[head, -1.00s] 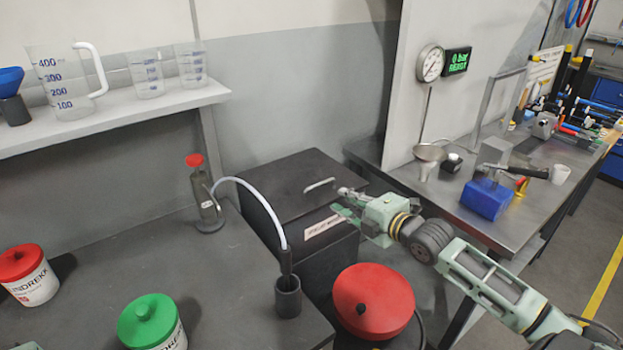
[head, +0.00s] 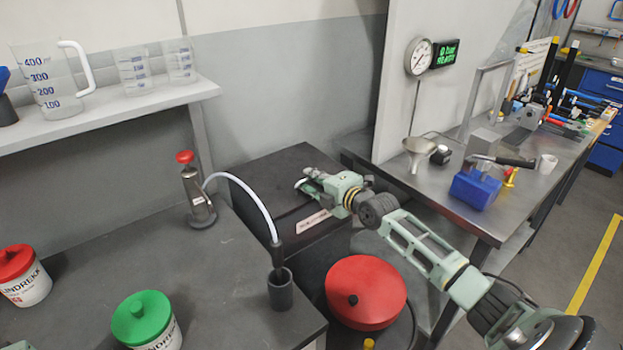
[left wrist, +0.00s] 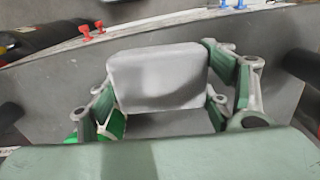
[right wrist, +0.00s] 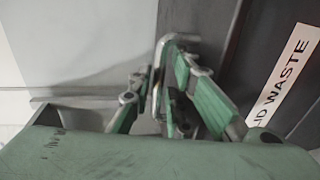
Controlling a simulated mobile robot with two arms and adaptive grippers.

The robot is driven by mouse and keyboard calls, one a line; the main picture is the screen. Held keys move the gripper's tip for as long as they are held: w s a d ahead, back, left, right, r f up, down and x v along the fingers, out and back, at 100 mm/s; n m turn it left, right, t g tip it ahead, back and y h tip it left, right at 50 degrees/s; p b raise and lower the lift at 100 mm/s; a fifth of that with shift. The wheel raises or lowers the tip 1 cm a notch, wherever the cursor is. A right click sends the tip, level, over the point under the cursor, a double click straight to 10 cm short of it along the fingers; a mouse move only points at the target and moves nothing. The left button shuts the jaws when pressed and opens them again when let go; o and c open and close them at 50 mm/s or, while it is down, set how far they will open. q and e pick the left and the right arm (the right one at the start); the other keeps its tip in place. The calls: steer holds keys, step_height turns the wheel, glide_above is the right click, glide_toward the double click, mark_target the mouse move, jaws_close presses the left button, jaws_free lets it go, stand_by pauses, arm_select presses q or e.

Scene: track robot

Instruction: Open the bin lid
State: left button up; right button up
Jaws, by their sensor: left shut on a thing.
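The black bin has a flat dark lid (head: 262,172), which lies shut, and a white label (head: 313,222) on its front. My right gripper (head: 306,182) is over the lid at its metal handle. In the right wrist view the bent handle (right wrist: 157,85) runs between the parted fingers of the right gripper (right wrist: 158,75). Contact with both fingers cannot be made out. My left gripper (left wrist: 160,85) is shut on a light grey block (left wrist: 157,78), seen in the left wrist view.
A red round container (head: 368,292) stands in front of the bin. A grey cup (head: 281,289) with a white hose and a red-topped bottle (head: 198,192) are left of the bin. A metal bench (head: 440,170) with tools is at the right.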

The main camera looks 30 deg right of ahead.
steer(key=shift+w, duration=0.3)
steer(key=shift+c, duration=0.3)
jaws_close()
